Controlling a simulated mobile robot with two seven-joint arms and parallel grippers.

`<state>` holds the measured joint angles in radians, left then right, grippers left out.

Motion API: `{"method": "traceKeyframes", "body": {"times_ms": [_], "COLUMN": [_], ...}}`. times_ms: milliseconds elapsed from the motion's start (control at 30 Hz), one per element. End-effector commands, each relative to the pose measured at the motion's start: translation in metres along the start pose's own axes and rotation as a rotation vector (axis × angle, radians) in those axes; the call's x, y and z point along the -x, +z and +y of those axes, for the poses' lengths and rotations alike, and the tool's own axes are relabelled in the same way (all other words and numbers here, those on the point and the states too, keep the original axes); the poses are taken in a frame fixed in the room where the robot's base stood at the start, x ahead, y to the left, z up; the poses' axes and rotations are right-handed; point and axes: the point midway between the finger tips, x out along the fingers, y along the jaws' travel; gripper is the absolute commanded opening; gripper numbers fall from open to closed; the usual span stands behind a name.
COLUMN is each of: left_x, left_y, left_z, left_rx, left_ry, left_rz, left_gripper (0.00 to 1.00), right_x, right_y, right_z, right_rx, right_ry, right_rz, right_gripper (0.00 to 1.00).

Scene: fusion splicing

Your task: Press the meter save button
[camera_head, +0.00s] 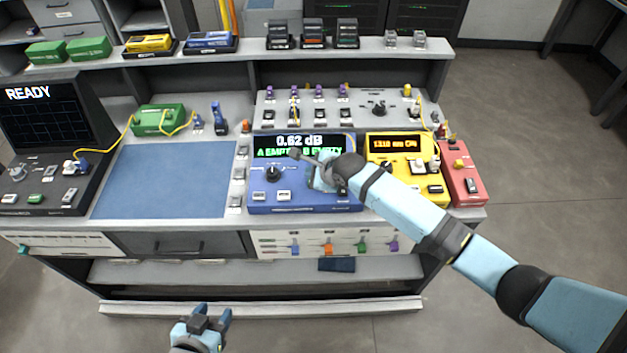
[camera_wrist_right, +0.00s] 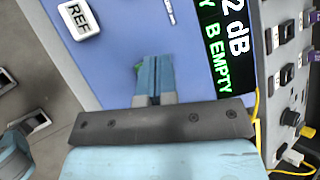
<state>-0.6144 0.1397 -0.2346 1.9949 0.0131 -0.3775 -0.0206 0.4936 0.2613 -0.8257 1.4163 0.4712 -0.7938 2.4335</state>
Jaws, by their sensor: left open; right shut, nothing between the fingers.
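The blue meter (camera_head: 300,202) stands on the bench; its screen (camera_head: 296,144) reads 0.62 dB with A EMPTY and B EMPTY in green. It has a dark knob (camera_head: 273,173) and pale buttons (camera_head: 285,195) along its front. My right gripper (camera_head: 318,184) is shut and empty over the right part of the meter's face. In the right wrist view its closed fingertips (camera_wrist_right: 157,60) cover most of a green button (camera_wrist_right: 138,68); I cannot tell whether they touch it. A white REF button (camera_wrist_right: 78,19) lies beside them. My left gripper (camera_head: 214,313) is open and empty, low in front of the bench.
A yellow device (camera_head: 400,152) and a red box (camera_head: 463,190) stand right of the meter. A blue mat (camera_head: 165,180) lies clear to its left, beside a dark machine reading READY (camera_head: 50,120). A grey panel with switches (camera_head: 355,110) stands behind the meter.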

Motion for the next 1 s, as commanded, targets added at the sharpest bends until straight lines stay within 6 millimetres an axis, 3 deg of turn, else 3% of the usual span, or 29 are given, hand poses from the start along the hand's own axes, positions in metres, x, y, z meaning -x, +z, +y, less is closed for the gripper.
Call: {"method": "traceKeyframes", "body": {"times_ms": [1000], "left_x": [0.0021], "left_y": [-0.0019], "left_z": [0.0005], "left_rx": [0.0], "left_ry": [0.001], "left_rz": [-0.004], "left_gripper": [0.5], "right_x": [-0.0058], "right_y": [-0.0038], "right_z": [0.0043], "right_rx": [-0.002], "right_ry": [0.0], "right_rz": [-0.001], "right_gripper": [0.0]}}
